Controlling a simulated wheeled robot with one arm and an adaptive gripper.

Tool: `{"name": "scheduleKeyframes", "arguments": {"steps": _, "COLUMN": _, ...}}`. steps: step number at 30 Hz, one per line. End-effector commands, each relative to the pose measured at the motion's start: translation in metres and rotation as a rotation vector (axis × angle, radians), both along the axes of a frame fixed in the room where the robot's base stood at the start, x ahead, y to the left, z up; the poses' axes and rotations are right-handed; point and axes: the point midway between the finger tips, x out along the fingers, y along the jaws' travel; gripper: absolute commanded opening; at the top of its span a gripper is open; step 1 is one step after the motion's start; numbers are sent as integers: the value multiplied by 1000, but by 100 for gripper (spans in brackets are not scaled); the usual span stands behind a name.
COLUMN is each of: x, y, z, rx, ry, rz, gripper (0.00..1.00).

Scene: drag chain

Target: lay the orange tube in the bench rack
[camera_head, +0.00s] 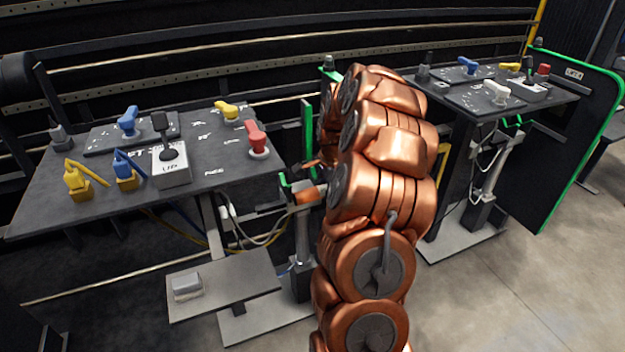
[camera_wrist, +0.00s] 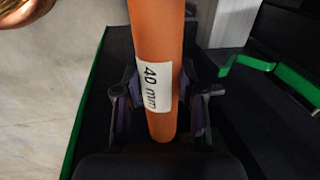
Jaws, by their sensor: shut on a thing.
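The orange tube (camera_wrist: 155,40) runs upright through the middle of the wrist view, with a white "40 mm" label. My gripper (camera_wrist: 165,95) has one finger on each side of the tube and is shut on it near its lower end. The tube's far end is cut off by the top of the wrist view. In the head view, my copper arm hides most of the gripper. A short orange piece (camera_head: 308,195) shows left of the arm; I cannot tell if it is the tube. I cannot clearly make out the bench rack.
A dark control desk (camera_head: 105,195) with coloured levers stands at left, and a second desk (camera_head: 545,95) at right. A green-edged panel (camera_head: 575,150) stands beyond it. A green-edged part (camera_wrist: 270,68) lies right of the tube. Open floor (camera_head: 500,290) is at front right.

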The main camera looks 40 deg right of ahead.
Motion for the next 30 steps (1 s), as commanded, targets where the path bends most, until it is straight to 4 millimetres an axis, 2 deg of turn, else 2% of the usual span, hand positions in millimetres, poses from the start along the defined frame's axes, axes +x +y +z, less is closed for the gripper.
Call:
{"name": "scheduleKeyframes", "arguments": {"steps": 4, "x": -4, "y": -5, "z": 2, "rx": -1, "ry": -2, "rz": -45, "gripper": 0}}
{"name": "scheduleKeyframes", "arguments": {"steps": 8, "x": -4, "y": -6, "z": 12, "rx": -1, "ry": -3, "rz": -48, "gripper": 0}}
{"name": "scheduleKeyframes", "arguments": {"steps": 16, "x": -32, "y": 5, "z": 7, "rx": -1, "ry": -2, "rz": -46, "gripper": 0}}
{"name": "scheduleKeyframes", "arguments": {"steps": 30, "x": -85, "y": 23, "z": 10, "rx": -3, "ry": -4, "rz": -46, "gripper": 0}}
